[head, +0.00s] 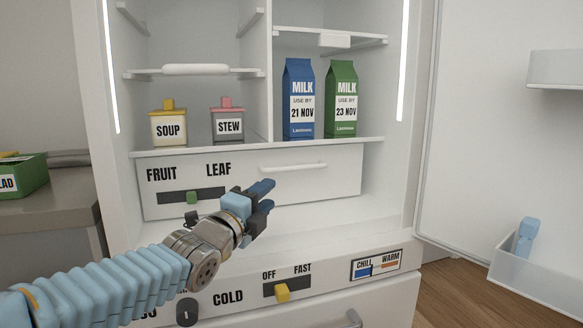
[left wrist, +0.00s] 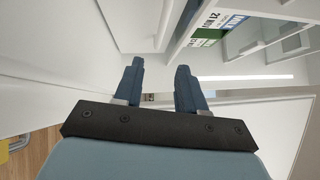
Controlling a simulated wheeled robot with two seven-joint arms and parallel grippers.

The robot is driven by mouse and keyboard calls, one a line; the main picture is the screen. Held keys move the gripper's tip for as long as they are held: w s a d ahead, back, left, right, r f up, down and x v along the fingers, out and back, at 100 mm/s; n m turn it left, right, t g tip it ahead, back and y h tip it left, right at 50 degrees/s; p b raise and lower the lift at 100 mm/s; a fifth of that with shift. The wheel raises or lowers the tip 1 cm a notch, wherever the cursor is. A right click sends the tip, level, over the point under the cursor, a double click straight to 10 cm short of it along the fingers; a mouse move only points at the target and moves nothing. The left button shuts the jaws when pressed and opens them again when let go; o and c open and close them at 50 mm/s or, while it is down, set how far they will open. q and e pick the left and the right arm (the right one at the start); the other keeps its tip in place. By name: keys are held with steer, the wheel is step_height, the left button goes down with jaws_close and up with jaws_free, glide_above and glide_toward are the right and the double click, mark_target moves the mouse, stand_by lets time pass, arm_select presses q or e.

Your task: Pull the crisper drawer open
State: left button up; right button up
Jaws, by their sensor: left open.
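The crisper drawer (head: 330,187) is the wide white drawer marked FRUIT and LEAF, low in the open fridge, and its front looks shut. Its handle (head: 293,167) is a pale horizontal bar on the right half of the front. My left gripper (head: 265,194) is open and empty, in front of the drawer, lower and left of the handle and apart from it. In the left wrist view the two blue fingers (left wrist: 159,68) stand apart with nothing between them. My right gripper is in neither view.
A blue milk carton (head: 299,98) and a green one (head: 341,99) stand above the drawer, with soup (head: 168,128) and stew (head: 228,125) tubs to their left. A control panel with a yellow slider (head: 283,292) lies below. The open fridge door (head: 480,150) is at right.

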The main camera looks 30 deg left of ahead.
mark_target(295, 169)
arm_select(q)
steer(key=w, duration=0.4)
steer(key=w+a+r+p, duration=0.1)
steer(key=w, duration=0.4)
steer(key=w+r, duration=0.1)
steer(key=w, duration=0.4)
steer(key=shift+w+a+p, duration=0.1)
steer(key=shift+a+p, duration=0.1)
steer(key=shift+p, duration=0.2)
jaws_close()
